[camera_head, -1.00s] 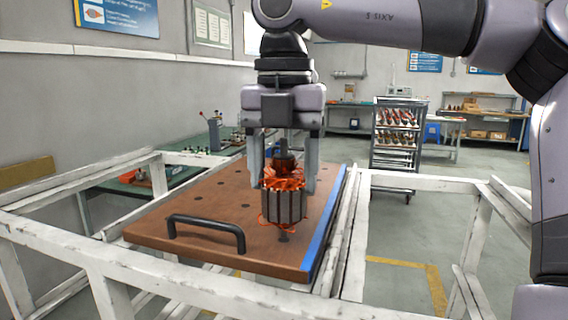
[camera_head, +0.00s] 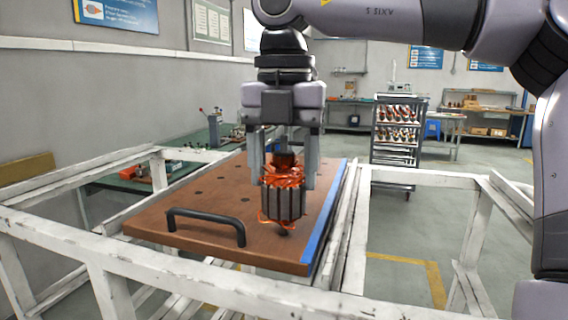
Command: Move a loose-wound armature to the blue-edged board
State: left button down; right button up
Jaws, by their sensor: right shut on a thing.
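The armature (camera_head: 283,203) has a dark slotted core with loose orange copper windings on top and stray wire at its lower edge. It is upright over the near right part of the brown board (camera_head: 185,233), which has a blue strip (camera_head: 322,228) on its right edge. My right gripper (camera_head: 284,180) points down, shut on the armature near its top. The lower shaft end is at the board surface; I cannot tell whether it sits in a hole. My left gripper is not in view.
The board has several holes and a black handle (camera_head: 207,224) at its near side. A white worn frame (camera_head: 150,271) surrounds it. A green bench (camera_head: 190,150) stands behind left, and a rack (camera_head: 397,143) of armatures stands at the back right.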

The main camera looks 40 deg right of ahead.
jog(key=shift+f+b, duration=0.55)
jog(key=shift+f, duration=0.25)
dwell(0.6)
jog(key=o, duration=1.6)
jog(key=shift+r+p, duration=0.3)
jog(key=shift+r, duration=3.3)
